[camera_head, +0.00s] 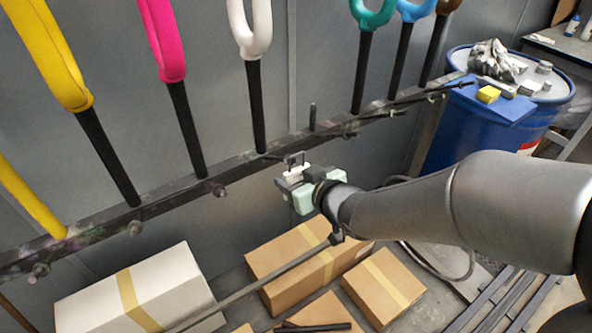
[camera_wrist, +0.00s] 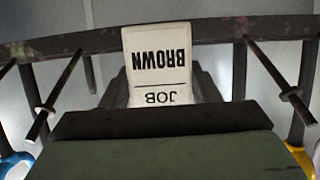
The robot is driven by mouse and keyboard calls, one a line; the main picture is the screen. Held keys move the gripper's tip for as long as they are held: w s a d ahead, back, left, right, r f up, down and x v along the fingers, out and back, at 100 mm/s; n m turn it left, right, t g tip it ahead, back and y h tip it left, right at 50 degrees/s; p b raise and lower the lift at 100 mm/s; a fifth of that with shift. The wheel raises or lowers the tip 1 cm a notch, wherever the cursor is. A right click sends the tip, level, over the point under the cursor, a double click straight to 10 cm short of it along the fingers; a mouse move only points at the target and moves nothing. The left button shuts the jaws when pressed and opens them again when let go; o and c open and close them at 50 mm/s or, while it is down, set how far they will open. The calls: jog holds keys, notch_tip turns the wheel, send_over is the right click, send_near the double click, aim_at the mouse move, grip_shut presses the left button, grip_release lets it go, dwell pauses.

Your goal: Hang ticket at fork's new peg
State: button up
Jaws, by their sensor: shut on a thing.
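A white ticket (camera_wrist: 157,62) printed "JOB" and "BROWN" shows upside down in the wrist view. My gripper (camera_wrist: 160,112) is shut on its lower end in that view. In the head view my gripper (camera_head: 296,176) is in front of the dark rail (camera_head: 180,198), just right of and below the white fork's stem. The brown fork (camera_head: 434,45) stands toward the rail's right end, beside the light blue fork (camera_head: 402,50). Pegs stick out of the rail, including one near the brown fork (camera_head: 433,98). Two pegs flank the ticket in the wrist view. I cannot tell whether the ticket touches the rail.
Yellow, pink, white (camera_head: 255,90) and teal forks also stand on the rail, with a short bare post (camera_head: 312,117) between white and teal. Cardboard boxes (camera_head: 384,285) lie below. A blue drum (camera_head: 440,140) with clutter stands at the right end.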

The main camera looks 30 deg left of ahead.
aim_at(289, 177)
jog(key=shift+f+x, duration=0.15)
jog(key=shift+x, duration=0.7)
jog(key=shift+f+x, duration=0.15)
jog(key=shift+x, duration=0.75)
jog(key=shift+d, duration=0.1)
jog(key=shift+f, duration=0.1)
jog(key=shift+f, duration=0.15)
jog(key=o, duration=1)
jog(key=shift+o, duration=0.2)
jog(key=shift+s, duration=0.1)
